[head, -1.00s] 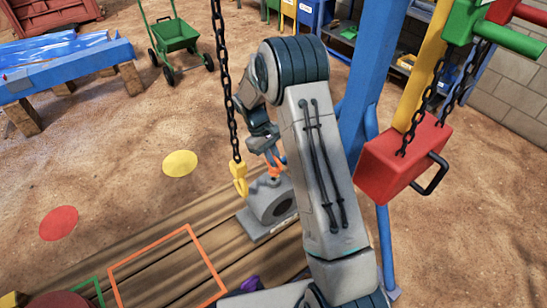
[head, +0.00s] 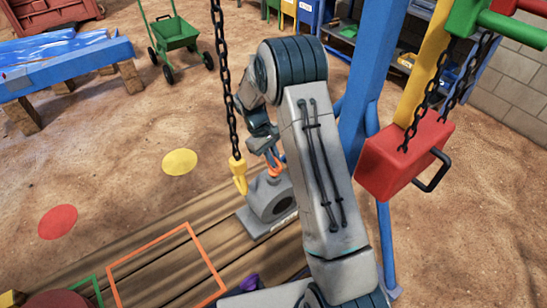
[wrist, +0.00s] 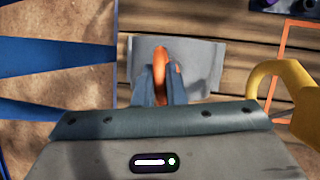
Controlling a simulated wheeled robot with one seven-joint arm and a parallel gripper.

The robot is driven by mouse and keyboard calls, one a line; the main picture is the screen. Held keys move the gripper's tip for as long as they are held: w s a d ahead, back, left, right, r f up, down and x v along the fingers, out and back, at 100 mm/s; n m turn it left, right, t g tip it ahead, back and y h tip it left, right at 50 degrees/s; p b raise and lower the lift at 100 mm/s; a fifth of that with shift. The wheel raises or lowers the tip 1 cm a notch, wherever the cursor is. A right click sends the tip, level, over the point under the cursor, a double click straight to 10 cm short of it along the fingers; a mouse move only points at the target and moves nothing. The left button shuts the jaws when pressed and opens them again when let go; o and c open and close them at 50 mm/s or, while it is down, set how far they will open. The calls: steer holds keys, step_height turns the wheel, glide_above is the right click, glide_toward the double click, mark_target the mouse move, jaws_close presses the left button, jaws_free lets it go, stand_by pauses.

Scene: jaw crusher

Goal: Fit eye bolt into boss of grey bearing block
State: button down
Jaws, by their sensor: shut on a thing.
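The grey bearing block (head: 271,205) stands on the wooden planks below my arm in the head view. It also shows in the wrist view (wrist: 203,55), under my gripper. My gripper (wrist: 161,82) is shut on the orange eye bolt (wrist: 160,60), whose ring stands up between the fingers. In the head view the eye bolt (head: 275,168) is at the top of the block. My gripper hides the bolt's lower end and the boss, so I cannot tell whether the bolt is seated.
A yellow hook (head: 239,176) on a black chain (head: 226,80) hangs just left of the block. It shows close at right in the wrist view (wrist: 284,88). A blue post (head: 366,95) and a red block with a handle (head: 403,160) are at right. An orange outline (head: 160,262) marks the planks.

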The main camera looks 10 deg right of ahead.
steer(key=shift+f+b, duration=0.65)
steer(key=shift+f, duration=0.35)
steer(key=c, duration=1.4)
jaws_free()
steer(key=b+v, duration=0.1)
steer(key=v, duration=1.2)
steer(key=shift+r, duration=0.4)
steer(key=shift+a, duration=0.1)
steer(key=s+d+r+m+t+y, duration=0.2)
steer(key=s+d+r+m+t, duration=0.1)
steer(key=s+r, duration=0.85)
steer(key=s+f+m+t+y, duration=0.1)
steer(key=s+f+m+t, duration=0.1)
steer(key=s, duration=1.6)
steer(key=shift+s+d+f+m+t, duration=0.2)
steer(key=shift+d+f+m+t, duration=0.1)
steer(key=shift+d+m+t, duration=0.25)
